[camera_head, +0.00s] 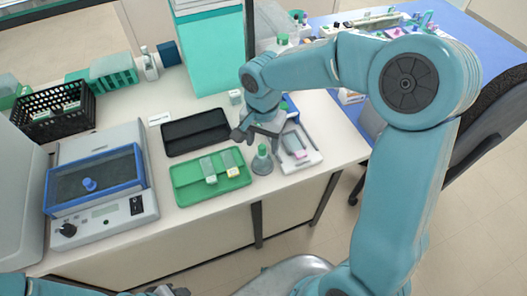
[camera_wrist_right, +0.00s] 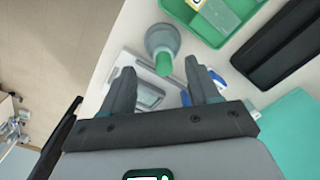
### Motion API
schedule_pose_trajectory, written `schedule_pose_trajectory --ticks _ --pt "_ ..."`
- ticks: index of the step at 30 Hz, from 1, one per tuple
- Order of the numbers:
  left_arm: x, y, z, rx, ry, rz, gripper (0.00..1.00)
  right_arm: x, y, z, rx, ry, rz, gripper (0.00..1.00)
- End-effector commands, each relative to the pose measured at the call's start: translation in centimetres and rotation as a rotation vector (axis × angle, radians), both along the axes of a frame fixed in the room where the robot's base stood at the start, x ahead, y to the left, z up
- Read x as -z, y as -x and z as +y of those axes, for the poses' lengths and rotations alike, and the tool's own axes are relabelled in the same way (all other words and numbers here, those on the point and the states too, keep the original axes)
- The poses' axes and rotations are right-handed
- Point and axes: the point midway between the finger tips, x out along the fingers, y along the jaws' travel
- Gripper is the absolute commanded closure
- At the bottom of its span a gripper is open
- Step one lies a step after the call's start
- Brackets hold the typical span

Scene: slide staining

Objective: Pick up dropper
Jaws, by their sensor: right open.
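The dropper appears to be the green-topped piece (camera_head: 262,151) standing upright in a small grey round-based bottle (camera_head: 262,166) near the front of the white bench. In the right wrist view its green top (camera_wrist_right: 164,64) points toward my gripper, with the grey bottle (camera_wrist_right: 160,38) behind it. My right gripper (camera_head: 257,135) is open and empty just behind and above the bottle. In the wrist view its two fingers (camera_wrist_right: 162,82) are spread, with the green top near the gap between their tips. My left gripper (camera_head: 168,291) is only partly visible at the bottom edge.
A green tray (camera_head: 184,192) with slides lies left of the bottle, and a black tray (camera_head: 195,132) behind it. A white scale-like device (camera_head: 310,159) lies close on the right. A blue-lidded machine (camera_head: 100,205) stands at left. The bench front edge is close.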

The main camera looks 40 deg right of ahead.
Motion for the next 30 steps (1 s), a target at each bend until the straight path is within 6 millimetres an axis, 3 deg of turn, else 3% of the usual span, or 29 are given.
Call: schedule_pose_trajectory --ticks 6,15,16,21,30 --pt "-1.0 0.0 0.0 0.000 0.000 -0.001 0.57 3.4 -0.1 -0.3 0.000 0.000 0.006 0.40" --pt "-0.9 0.0 0.0 0.000 0.000 0.000 0.57 4.1 -0.2 -0.3 0.000 0.000 0.001 0.40" --pt "-0.9 0.0 0.0 0.000 0.000 0.000 0.57 4.1 -0.2 -0.3 0.000 0.000 0.001 0.46" --pt "-0.9 0.0 0.0 0.000 0.000 -0.001 0.57 4.1 -0.2 -0.3 0.000 -0.001 0.001 0.98" --pt "-0.9 0.0 0.0 0.000 0.000 -0.001 0.57 4.1 -0.2 -0.3 0.000 -0.001 0.001 0.99"
